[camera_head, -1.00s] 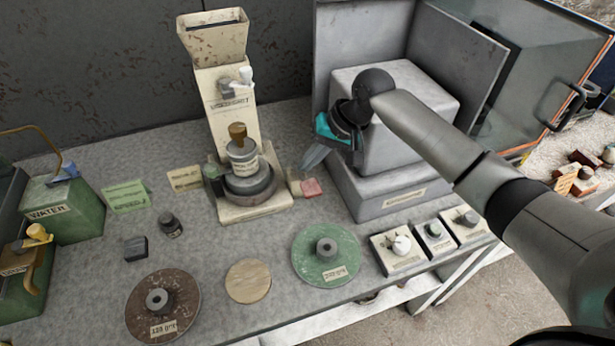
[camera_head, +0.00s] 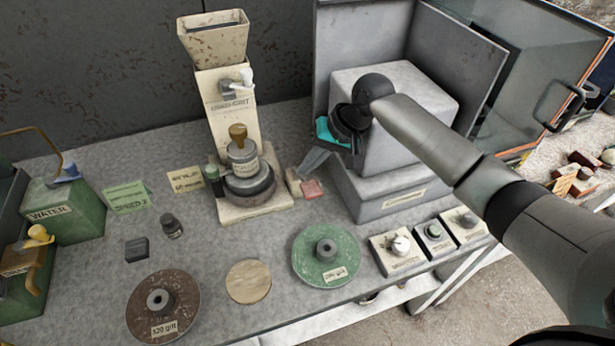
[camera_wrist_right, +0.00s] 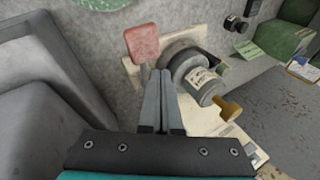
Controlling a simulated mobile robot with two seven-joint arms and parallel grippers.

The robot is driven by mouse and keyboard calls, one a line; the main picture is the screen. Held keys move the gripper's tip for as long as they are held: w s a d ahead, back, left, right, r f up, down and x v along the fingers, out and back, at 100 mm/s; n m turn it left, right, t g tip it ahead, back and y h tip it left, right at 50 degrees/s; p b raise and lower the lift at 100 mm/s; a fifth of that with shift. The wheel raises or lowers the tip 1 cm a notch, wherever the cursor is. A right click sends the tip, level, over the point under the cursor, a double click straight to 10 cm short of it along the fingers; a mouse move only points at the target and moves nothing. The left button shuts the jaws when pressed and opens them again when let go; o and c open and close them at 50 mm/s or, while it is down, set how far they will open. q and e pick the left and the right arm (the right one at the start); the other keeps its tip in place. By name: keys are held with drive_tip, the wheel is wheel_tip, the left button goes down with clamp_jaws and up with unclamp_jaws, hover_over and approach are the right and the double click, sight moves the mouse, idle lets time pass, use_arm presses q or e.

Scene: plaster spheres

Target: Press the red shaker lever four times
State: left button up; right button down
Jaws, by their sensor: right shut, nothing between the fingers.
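The red shaker lever (camera_head: 312,188) is a small pinkish-red paddle at the right side of the cream shaker's base (camera_head: 255,209). It also shows in the right wrist view (camera_wrist_right: 142,42), left of and just beyond the fingertips. My right gripper (camera_head: 301,176) points down and left, just above and behind the lever. In the wrist view its fingers (camera_wrist_right: 160,75) are shut together with nothing between them. Whether the fingertips touch the lever or its mount, I cannot tell. My left gripper is not in view.
A grey box-shaped machine (camera_head: 382,160) stands right beside my right gripper. The shaker's round canister (camera_head: 243,157) is to its left. A green disc (camera_head: 326,256) and control boxes (camera_head: 397,251) lie in front. A dark disc (camera_head: 163,305) is at front left.

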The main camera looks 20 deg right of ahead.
sight(312, 184)
drive_tip(key=shift+s+f, duration=0.1)
drive_tip(key=shift+f, duration=0.05)
drive_tip(key=shift+s+f+p, duration=0.15)
drive_tip(key=shift+s+f, duration=0.15)
drive_tip(key=shift+f, duration=0.35)
drive_tip(key=shift+s+f+p, duration=0.15)
drive_tip(key=shift+s+f, duration=0.1)
drive_tip(key=shift+f, duration=0.35)
drive_tip(key=shift+s+f+p, duration=0.15)
drive_tip(key=shift+s+f, duration=0.15)
drive_tip(key=shift+f, duration=0.35)
idle(2.0)
drive_tip(key=shift+w+r+p, duration=0.35)
drive_tip(key=shift+r+p, duration=0.45)
drive_tip(key=shift+r, duration=0.05)
drive_tip(key=shift+w+r+p, duration=0.35)
drive_tip(key=shift+r+p, duration=0.45)
drive_tip(key=shift+w+r+p, duration=0.15)
drive_tip(key=shift+r+p, duration=0.25)
drive_tip(key=shift+r, duration=0.2)
drive_tip(key=shift+w, duration=0.1)
